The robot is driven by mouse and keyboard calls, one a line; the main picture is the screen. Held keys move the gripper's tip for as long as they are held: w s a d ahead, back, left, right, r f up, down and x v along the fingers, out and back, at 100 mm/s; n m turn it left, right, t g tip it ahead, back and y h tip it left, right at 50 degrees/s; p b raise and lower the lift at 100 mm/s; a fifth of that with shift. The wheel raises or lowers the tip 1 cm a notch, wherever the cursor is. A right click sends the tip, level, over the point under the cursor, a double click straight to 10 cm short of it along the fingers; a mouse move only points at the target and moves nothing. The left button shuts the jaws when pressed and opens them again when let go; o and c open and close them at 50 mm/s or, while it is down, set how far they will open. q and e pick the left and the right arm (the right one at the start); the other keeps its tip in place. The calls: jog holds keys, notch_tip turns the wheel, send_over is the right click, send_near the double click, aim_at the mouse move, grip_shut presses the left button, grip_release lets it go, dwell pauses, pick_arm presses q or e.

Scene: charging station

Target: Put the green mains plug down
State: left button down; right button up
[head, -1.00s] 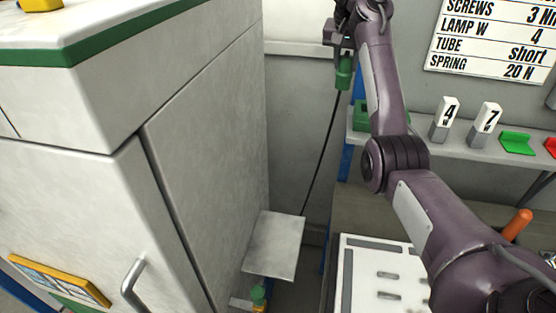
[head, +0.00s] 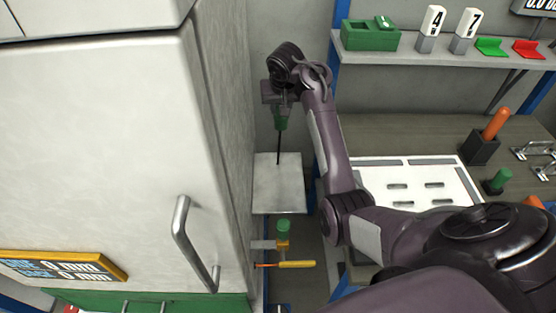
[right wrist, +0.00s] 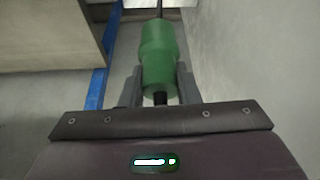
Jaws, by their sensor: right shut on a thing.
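The green mains plug (head: 281,123) hangs from my right gripper (head: 281,108) in the head view, with its black cable running down from it. My right gripper is shut on the plug. In the right wrist view, the green plug (right wrist: 158,52) sits between the two grey fingers of the right gripper (right wrist: 160,80). In the head view the plug appears just above a small bare grey plate (head: 278,195) beside the cabinet. I cannot tell the exact height of the plug over the plate. My left gripper is out of view.
A tall white cabinet (head: 110,150) with a handle (head: 183,235) stands close on the left. Below the plate is a yellow-handled valve (head: 296,264) with a green top. A shelf (head: 450,53) with a green box (head: 370,36) is at the right. A blue post (head: 323,140) stands near my arm.

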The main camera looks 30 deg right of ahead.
jog(key=shift+d+f, duration=0.1)
jog(key=shift+f, duration=8.85)
jog(key=shift+f, duration=0.1)
jog(key=o, duration=1)
